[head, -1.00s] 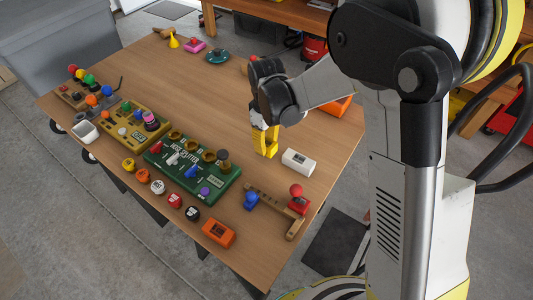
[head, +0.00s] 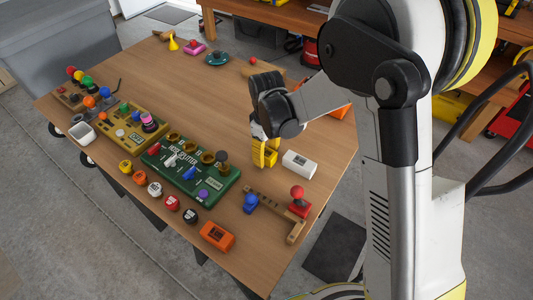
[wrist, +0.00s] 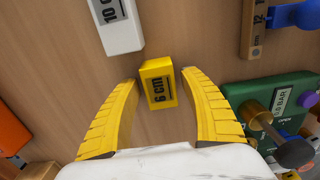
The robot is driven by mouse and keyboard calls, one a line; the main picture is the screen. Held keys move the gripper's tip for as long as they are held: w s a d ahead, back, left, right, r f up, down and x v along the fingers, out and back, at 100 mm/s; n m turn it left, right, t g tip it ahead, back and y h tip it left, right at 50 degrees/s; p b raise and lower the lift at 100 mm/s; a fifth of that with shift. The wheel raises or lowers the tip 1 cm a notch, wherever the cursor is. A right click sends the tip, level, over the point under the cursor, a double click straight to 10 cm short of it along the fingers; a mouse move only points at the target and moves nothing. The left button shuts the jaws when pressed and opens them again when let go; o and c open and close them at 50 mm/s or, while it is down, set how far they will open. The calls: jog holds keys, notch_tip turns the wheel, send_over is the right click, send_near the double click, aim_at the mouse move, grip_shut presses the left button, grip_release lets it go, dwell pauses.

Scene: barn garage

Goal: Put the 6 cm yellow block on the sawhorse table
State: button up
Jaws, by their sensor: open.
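The yellow block (wrist: 158,83) marked "6 cm" shows in the wrist view between the tips of my gripper's (wrist: 158,82) two yellow fingers. The fingers are open, with a visible gap on the left side and a small one on the right. In the head view my gripper (head: 264,153) points down at the yellow block (head: 271,157), and its fingers partly cover the block. The block appears to rest on the wooden table (head: 210,95), which has dark legs under its edge. I cannot tell if either finger touches the block.
A white block (head: 299,164) marked "10 cm" in the wrist view stands close by. A green panel (head: 190,175) with knobs lies left of the gripper. A wooden ruler-like bracket (head: 276,208), an orange block (head: 217,235) and several round buttons lie nearer. The table's middle is clear.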

aim_at(267, 152)
notch_tip(267, 152, up, 12)
jog(key=p, duration=0.4)
jog(key=shift+r+p, duration=0.25)
jog(key=shift+p, duration=0.1)
jog(key=s+d+r+m+t, duration=0.3)
jog(key=s+d+r+m, duration=0.2)
jog(key=s+d+r, duration=0.4)
jog(key=s+d+r+m+t, duration=0.3)
jog(key=s+d+m+t, duration=0.1)
jog(key=s, duration=0.4)
jog(key=shift+s+d+r+m, duration=0.35)
jog(key=shift+d+m, duration=0.35)
jog(key=shift+d, duration=0.55)
jog(key=shift+f, duration=0.1)
